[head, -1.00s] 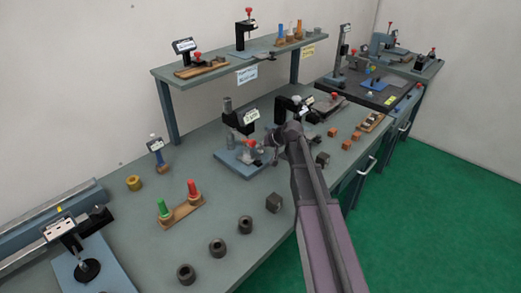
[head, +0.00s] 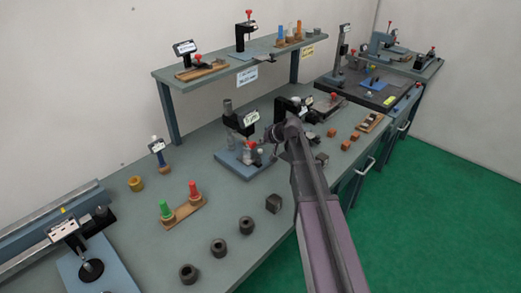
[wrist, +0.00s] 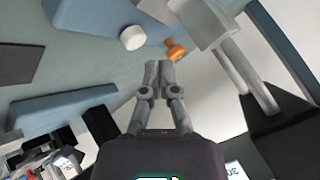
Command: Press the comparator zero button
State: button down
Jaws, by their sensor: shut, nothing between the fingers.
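A comparator-like gauge stand with a black head and small white display (head: 251,117) stands on a blue base (head: 229,158) in mid-bench in the head view. A red knob (head: 251,145) shows low on it. My gripper (head: 271,138) is just right of its head, partly hidden by my arm. In the wrist view my gripper (wrist: 159,66) is shut and empty. An orange knob-like part (wrist: 175,49) lies just beyond the fingertips, with a white round part (wrist: 132,37) to its left. I cannot tell which part is the zero button; no contact is visible.
A second black gauge (head: 286,104) stands close behind my gripper. Red and green plugs sit in a wooden rack (head: 178,212). Dark rings (head: 219,248) and a block (head: 273,203) lie nearer. A raised shelf (head: 200,80) runs along the back. The grey wrist-view rods (wrist: 247,75) are close right.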

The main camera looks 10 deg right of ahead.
aim_at(261, 151)
jog(key=shift+r+p, duration=1.9)
jog(key=shift+r, duration=0.25)
jog(key=shift+s+f, duration=0.1)
jog(key=shift+s, duration=0.05)
